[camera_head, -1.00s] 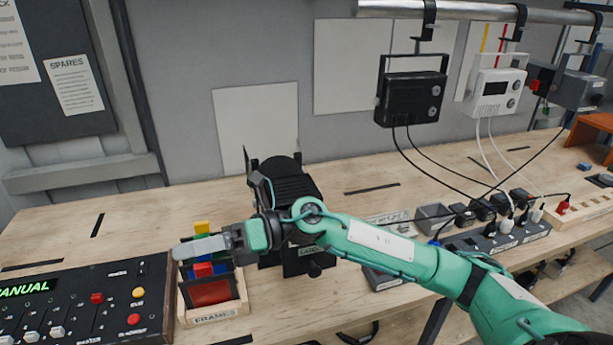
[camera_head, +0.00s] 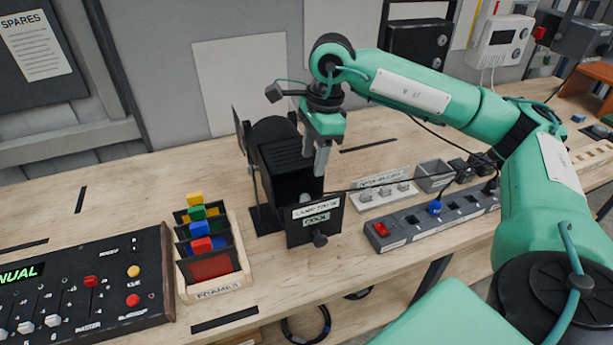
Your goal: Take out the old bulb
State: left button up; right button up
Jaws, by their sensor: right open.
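A black lamp housing (camera_head: 283,160) stands on the bench, its compartment open at the front right. Inside is a small pale round shape (camera_head: 306,198) that looks like the bulb; much of it is in shadow. A front panel with a label and a "COOL" tag (camera_head: 316,218) sits at the housing's near side, a dark knob (camera_head: 320,240) on it. My right gripper (camera_head: 322,168) points straight down, its jaws open and empty, just above or at the housing's open right part. Whether the fingertips are inside the opening I cannot tell. My left gripper is not in view.
A labelled holder with pale bulbs (camera_head: 361,197) and a grey bin (camera_head: 434,164) stand right of the housing. A power strip (camera_head: 410,231) lies in front of them. A frames rack (camera_head: 217,290) and a control desk (camera_head: 80,280) stand left.

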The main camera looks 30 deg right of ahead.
aim_at(306, 194)
jog(key=f+p, duration=0.1)
jog(key=f, duration=0.2)
jog(key=a+f+p, duration=0.1)
jog(key=f, duration=0.3)
jog(key=f+p, duration=0.1)
jog(key=f, duration=0.2)
jog(key=shift+w+a+f, duration=0.15)
jog(key=shift+w+a, duration=0.15)
jog(key=shift+f+p, duration=0.35)
jog(key=shift+f, duration=0.4)
jog(key=shift+a, duration=0.1)
grip_shut()
jog(key=shift+r+p, duration=0.9)
jog(key=shift+r, duration=1.65)
